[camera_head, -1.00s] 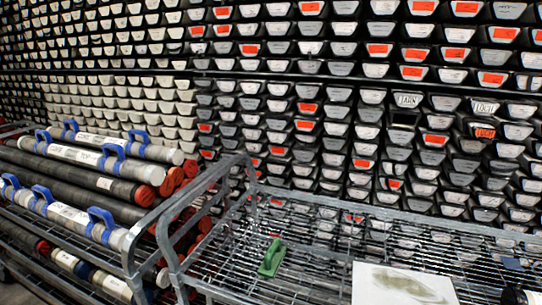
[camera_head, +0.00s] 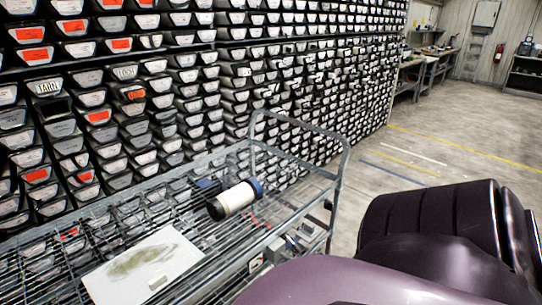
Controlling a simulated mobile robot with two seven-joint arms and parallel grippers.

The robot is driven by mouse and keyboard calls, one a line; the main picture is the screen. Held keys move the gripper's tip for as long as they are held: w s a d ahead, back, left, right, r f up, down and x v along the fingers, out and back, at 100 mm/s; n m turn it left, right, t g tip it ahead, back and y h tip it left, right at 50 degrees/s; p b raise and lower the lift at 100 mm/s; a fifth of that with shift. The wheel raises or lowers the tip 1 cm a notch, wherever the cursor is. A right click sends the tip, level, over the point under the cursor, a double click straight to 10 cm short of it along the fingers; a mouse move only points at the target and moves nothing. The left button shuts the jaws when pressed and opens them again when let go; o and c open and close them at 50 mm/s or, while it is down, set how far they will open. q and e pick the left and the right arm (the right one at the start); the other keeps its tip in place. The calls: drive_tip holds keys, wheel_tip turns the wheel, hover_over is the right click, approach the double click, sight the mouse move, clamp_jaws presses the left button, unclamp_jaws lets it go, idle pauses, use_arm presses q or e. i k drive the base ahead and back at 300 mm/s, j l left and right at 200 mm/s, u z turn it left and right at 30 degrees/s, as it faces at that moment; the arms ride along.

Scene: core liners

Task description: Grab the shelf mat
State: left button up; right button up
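The shelf mat (camera_head: 145,265) is a pale, flat sheet with a greenish-brown smudge. It lies on the wire-mesh top of a grey metal cart at the lower left of the head view. Purple links of my own arm fill the lower right of the head view. Neither of my grippers shows, so I cannot see whether they are open or shut. Nothing is seen touching the mat.
A white cylinder with dark ends (camera_head: 235,200) lies on the cart behind the mat. The cart's tubular end rail (camera_head: 345,165) rises at its right. A wall of labelled core boxes (camera_head: 300,75) stands behind. Open concrete floor (camera_head: 460,135) and workbenches (camera_head: 435,62) lie to the right.

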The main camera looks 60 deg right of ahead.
sight(132, 277)
drive_tip(key=z, duration=1.7)
drive_tip(key=l+u, duration=0.1)
drive_tip(key=u, duration=2.05)
drive_tip(key=k+l, duration=0.15)
drive_tip(key=l, duration=0.25)
drive_tip(key=k+l, duration=0.15)
drive_tip(key=l, duration=0.25)
drive_tip(key=k+l+u, duration=0.1)
drive_tip(key=l, duration=0.25)
drive_tip(key=k+l, duration=0.2)
drive_tip(key=l, duration=0.2)
